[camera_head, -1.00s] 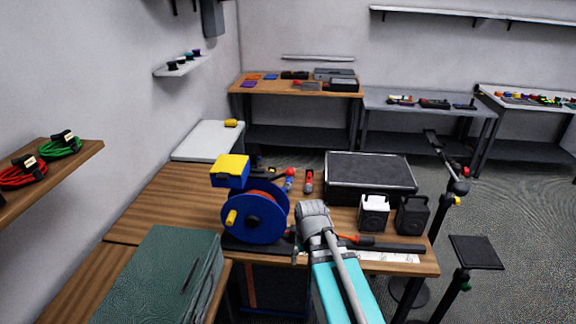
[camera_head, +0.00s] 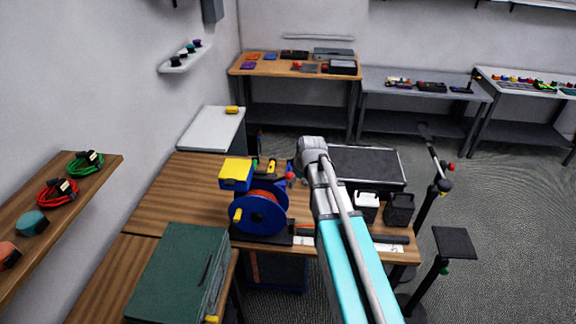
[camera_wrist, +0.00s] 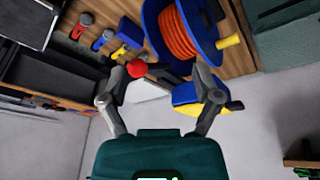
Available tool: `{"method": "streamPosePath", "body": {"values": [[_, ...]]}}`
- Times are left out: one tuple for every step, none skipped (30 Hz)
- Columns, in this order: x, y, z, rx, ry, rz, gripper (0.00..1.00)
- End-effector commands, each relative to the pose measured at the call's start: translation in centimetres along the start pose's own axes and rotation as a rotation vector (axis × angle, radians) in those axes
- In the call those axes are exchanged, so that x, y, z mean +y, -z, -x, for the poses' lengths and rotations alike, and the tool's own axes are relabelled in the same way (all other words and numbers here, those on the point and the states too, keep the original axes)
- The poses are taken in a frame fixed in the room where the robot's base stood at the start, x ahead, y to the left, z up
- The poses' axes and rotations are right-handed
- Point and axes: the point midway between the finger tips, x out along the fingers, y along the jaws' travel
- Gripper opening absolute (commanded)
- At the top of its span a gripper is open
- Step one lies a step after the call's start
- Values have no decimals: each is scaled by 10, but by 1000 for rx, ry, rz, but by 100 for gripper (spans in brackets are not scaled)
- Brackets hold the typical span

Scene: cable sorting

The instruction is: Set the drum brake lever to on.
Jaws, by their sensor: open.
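The cable drum (camera_head: 259,214) is blue, wound with orange cable, and stands on the wooden bench with a yellow crank knob; it also shows at the top of the wrist view (camera_wrist: 210,28). A red ball knob (camera_wrist: 137,68), apparently the brake lever's end, shows near my gripper's left finger in the wrist view. A red spot beside the drum in the head view (camera_head: 290,176) seems to be the same knob. My gripper (camera_wrist: 165,76) is open, its fingers spread. I cannot tell whether it touches the knob. The lever's shaft and setting are unclear. My arm hides part of the bench in the head view.
A blue and yellow box (camera_head: 235,174) stands by the drum, close to my right finger in the wrist view. A green case (camera_head: 178,270) is at front left.

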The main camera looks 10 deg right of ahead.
Motion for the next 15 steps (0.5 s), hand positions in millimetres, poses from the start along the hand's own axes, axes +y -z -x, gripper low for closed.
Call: {"method": "streamPosePath", "body": {"values": [[9,14,16,12,-5,19,81],[12,18,20,19,-8,32,81],[16,24,25,28,-11,49,81],[19,28,28,34,-13,60,81],[21,32,31,40,-16,71,81],[24,36,34,47,-19,84,81],[26,39,37,52,-21,92,81],[28,42,39,56,-23,101,81],[30,45,41,61,-25,109,81],[31,46,42,64,-26,115,81],[32,48,43,66,-28,120,81],[34,49,44,69,-29,126,81],[34,50,44,71,-30,129,81],[34,50,44,72,-31,131,81],[35,51,45,73,-32,133,81]]}}
